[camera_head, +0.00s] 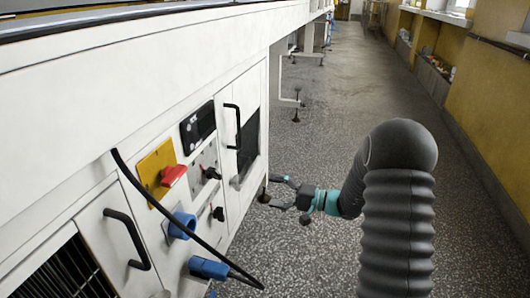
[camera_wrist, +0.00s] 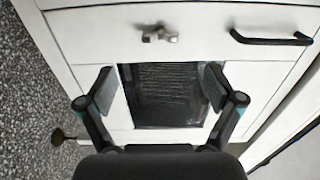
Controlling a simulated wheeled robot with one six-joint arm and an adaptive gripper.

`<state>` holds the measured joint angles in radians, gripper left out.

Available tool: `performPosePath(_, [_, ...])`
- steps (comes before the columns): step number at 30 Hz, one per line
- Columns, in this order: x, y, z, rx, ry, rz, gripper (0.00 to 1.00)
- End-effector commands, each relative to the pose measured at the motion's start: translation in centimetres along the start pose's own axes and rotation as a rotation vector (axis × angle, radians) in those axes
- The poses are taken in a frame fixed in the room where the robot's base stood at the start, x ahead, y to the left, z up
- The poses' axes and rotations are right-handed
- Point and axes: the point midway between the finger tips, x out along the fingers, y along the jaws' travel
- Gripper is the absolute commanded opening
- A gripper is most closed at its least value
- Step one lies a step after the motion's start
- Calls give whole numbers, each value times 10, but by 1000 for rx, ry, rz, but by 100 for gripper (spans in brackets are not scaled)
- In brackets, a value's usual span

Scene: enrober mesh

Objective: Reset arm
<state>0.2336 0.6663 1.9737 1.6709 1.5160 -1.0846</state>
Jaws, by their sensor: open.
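My gripper (camera_head: 281,193) is open and empty at the end of my dark, ribbed arm, low beside the lower front of the white machine (camera_head: 100,75). In the wrist view the two fingers of my gripper (camera_wrist: 160,85) stand wide apart in front of a dark grille panel (camera_wrist: 165,108) on a white cabinet face. Nothing is between the fingers. I cannot tell whether the fingertips touch the panel; in the head view they appear apart from the machine front.
The machine front carries a red switch on a yellow plate (camera_head: 154,168), a blue socket (camera_head: 182,226), a blue plug (camera_head: 208,268) with a black cable, and black door handles (camera_head: 236,126). A speckled floor aisle (camera_head: 335,85) lies open to the right, bounded by a yellow wall (camera_head: 492,95).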

Motion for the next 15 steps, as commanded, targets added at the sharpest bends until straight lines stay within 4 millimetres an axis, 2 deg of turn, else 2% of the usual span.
performPosePath(4, [0, 3, -1, 64, 6, 12, 92])
performPosePath(7, [-1, 18, 8, 166, -22, 81, 92])
performPosePath(12, [-12, 60, 54, 361, -124, 289, 92])
performPosePath(15, [-24, 66, 82, 417, -175, 419, 92])
